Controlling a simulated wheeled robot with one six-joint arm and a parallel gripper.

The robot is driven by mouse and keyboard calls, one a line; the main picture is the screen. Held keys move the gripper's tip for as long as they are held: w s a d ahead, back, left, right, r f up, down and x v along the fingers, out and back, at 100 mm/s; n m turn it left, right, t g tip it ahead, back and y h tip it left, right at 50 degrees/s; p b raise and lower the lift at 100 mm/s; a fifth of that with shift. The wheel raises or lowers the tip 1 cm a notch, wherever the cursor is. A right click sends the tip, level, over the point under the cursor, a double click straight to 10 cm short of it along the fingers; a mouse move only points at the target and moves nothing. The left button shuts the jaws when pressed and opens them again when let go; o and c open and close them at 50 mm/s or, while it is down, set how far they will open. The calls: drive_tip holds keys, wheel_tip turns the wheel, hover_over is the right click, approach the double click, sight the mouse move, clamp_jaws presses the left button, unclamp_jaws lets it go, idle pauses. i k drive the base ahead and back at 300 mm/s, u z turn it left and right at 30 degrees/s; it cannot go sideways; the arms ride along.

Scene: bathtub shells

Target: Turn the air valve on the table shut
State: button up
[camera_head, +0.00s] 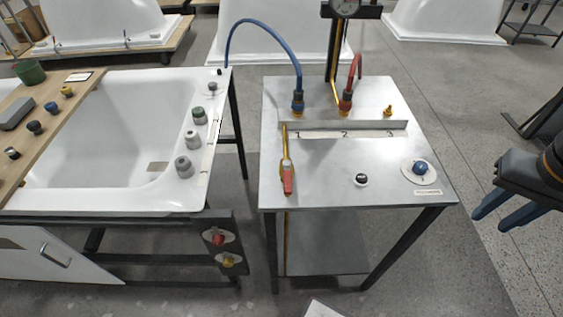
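A metal-topped table (330,170) stands in the middle. On its left part a valve with a red lever handle (287,180) sits on a thin brass pipe (285,145); the handle points toward the near edge, roughly in line with the pipe. A blue knob (420,168) sits on a round white plate at the table's right, with a small label whose text I cannot read. Which of these is the air valve is not clear from labels. My gripper (491,220) is at the right, beyond the table's right edge, its two blue fingers apart and empty, touching nothing.
A blue hose (262,30) and a red hose (357,68) rise behind a strip numbered 1 to 3. A black-and-white button (361,180) sits near the front. A white bathtub (130,200) with several knobs stands left. A gauge (345,6) stands behind.

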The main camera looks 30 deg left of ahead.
sight(286, 164)
drive_tip(key=u, duration=0.5)
drive_tip(key=k, duration=0.6)
drive_tip(key=u, duration=0.75)
drive_tip(key=i, duration=0.9)
drive_tip(key=z, duration=0.2)
drive_tip(key=k, duration=0.25)
drive_tip(key=u, duration=0.05)
